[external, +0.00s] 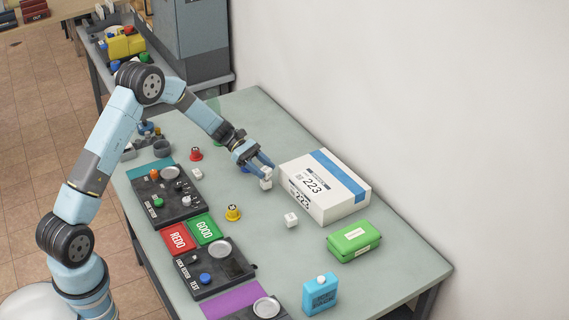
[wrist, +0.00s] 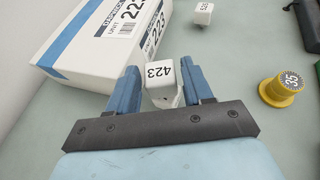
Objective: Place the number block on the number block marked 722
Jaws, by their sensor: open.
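A white number block marked 423 (wrist: 160,72) sits between the fingers of my gripper (wrist: 159,66) in the wrist view. My gripper is open, with a finger on each side of it. A second white block (wrist: 166,101) shows beneath it, its number unreadable. In the external view my gripper (external: 260,165) is at this upper block (external: 266,172), with the lower block (external: 265,184) under it; they look stacked. Another white block (external: 291,219) stands apart on the table, and it shows in the wrist view (wrist: 203,13) with small unclear digits.
A white box marked 223 (external: 325,187) stands close to the right of the blocks. A green case (external: 353,240) and a blue container (external: 320,293) are nearer the front. A yellow button (external: 233,212) and dark panels (external: 172,196) lie to the left.

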